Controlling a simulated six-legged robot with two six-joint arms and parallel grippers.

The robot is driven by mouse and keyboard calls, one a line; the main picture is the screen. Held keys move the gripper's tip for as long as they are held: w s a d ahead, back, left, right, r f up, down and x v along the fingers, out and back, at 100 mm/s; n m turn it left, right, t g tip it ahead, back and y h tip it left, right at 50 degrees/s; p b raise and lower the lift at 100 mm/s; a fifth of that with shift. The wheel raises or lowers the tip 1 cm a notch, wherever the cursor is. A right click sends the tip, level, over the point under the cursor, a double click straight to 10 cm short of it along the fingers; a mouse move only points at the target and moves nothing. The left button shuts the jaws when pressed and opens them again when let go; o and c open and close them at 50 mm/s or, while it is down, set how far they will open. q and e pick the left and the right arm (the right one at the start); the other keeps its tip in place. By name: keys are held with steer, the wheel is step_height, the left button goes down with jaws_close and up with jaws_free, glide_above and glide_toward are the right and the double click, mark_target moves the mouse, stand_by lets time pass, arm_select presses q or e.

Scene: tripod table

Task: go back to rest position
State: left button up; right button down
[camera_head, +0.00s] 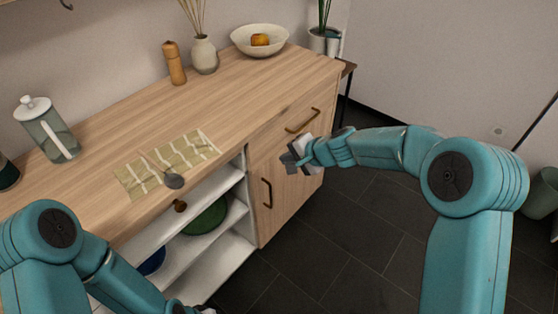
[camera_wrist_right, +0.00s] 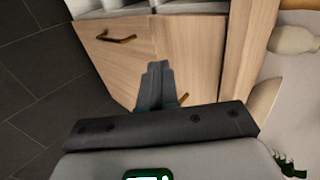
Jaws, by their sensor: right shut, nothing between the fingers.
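My right gripper (camera_head: 288,161) is out in front of the wooden sideboard (camera_head: 285,80), near its drawer and door fronts. In the right wrist view its two fingers (camera_wrist_right: 158,78) are together with nothing between them. The cabinet fronts show behind them; I cannot tell the exact gap. My left arm reaches in at the bottom left of the head view. Its far end runs off the bottom edge near the lower shelf, so the state of its jaws is hidden.
Open shelves hold a green dish (camera_head: 205,218). Dark floor (camera_head: 330,260) is clear.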

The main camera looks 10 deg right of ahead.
steer(key=s+f+n+g+p, duration=0.2)
steer(key=s+f+p, duration=0.1)
steer(key=s, duration=0.8)
steer(key=s+f+n+g+h+p, duration=0.1)
steer(key=s+f+n+g+p, duration=0.1)
steer(key=s+f, duration=0.4)
steer(key=s+f+n+g+h+p, duration=0.1)
steer(key=s+f+n+g+p, duration=0.1)
steer(key=s, duration=1.4)
step_height(320, 180, down, 3)
steer(key=shift+s+n+g+p, duration=0.4)
steer(key=shift+n+p, duration=0.5)
steer(key=shift+p, duration=0.25)
steer(key=shift+a, duration=0.15)
